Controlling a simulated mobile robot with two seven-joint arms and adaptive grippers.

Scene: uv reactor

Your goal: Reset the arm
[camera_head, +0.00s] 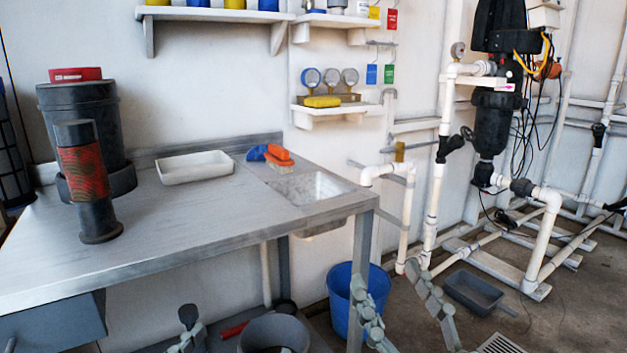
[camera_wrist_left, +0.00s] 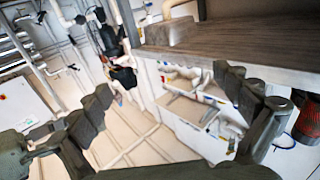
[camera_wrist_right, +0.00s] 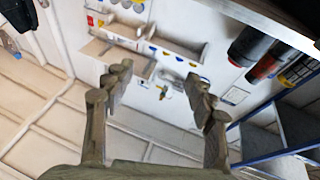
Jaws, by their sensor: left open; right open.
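My right gripper (camera_head: 384,273) is at the bottom of the head view, in front of the blue bucket and over the floor. Its two grey fingers are spread apart with nothing between them. In the right wrist view, the same gripper (camera_wrist_right: 158,78) is open and empty. My left gripper (camera_wrist_left: 161,84) shows in the left wrist view with its fingers wide apart and empty. Its right finger overlaps the edge of the worktop there. In the head view, a small grey part at the bottom left may belong to it, but most is cut off.
The metal worktop (camera_head: 225,232) holds a dark canister (camera_head: 85,110), a white tray (camera_head: 195,167) and an orange brush (camera_head: 279,155). The blue bucket (camera_head: 340,298) stands below its right end. White pipework (camera_head: 545,235) and a grey tub (camera_head: 473,293) are on the right.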

